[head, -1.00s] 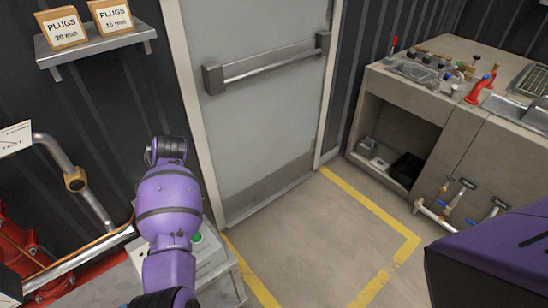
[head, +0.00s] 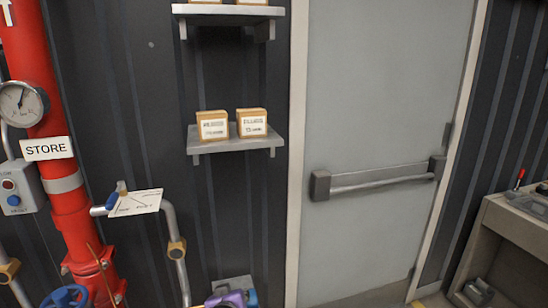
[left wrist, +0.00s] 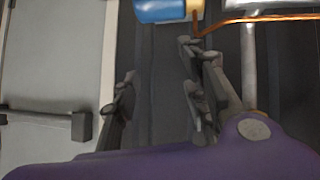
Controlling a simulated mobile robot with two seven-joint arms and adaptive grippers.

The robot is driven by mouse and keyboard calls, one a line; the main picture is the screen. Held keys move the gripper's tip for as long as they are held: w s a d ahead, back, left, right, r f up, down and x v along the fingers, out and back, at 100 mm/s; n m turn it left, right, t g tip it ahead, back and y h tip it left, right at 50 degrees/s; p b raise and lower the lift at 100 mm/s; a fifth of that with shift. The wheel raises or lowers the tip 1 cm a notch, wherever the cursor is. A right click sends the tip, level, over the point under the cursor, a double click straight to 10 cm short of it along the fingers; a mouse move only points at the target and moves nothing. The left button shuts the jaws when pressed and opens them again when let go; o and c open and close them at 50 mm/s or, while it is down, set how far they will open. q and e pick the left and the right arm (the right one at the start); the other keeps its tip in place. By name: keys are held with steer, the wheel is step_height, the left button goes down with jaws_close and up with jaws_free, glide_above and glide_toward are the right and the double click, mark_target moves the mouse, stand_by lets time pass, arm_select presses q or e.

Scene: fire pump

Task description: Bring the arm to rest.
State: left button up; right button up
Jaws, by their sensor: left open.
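My left gripper (left wrist: 158,78) shows in the left wrist view with its dark fingers spread apart and nothing between them. Behind the fingers are a dark ribbed wall and the grey door (left wrist: 55,60) with its push bar (left wrist: 38,117). In the head view only a small purple part of my arm (head: 232,298) shows at the bottom edge, below the shelves; the left gripper is out of that view. My right gripper is in neither current view.
A red pipe (head: 60,190) with a gauge (head: 20,103) stands at the left. A shelf (head: 235,145) holds two boxes. A grey bent pipe (head: 178,255) has a card (head: 135,203). A blue part (left wrist: 165,10) and copper-coloured line (left wrist: 255,18) lie near the fingers. A bench (head: 510,225) stands right.

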arm_select(q)
steer(key=s+a+f+m, duration=0.1)
steer(key=s+f, duration=0.4)
steer(key=s, duration=0.9)
steer(key=s+a+f+m+g, duration=0.1)
steer(key=s+a+f, duration=0.3)
steer(key=s, duration=1)
steer(key=s+a+f+m+g, duration=0.1)
steer(key=s+a+f, duration=0.2)
steer(key=s+f, duration=0.4)
steer(key=s, duration=0.8)
steer(key=shift+h, duration=0.3)
steer(key=shift+f, duration=0.1)
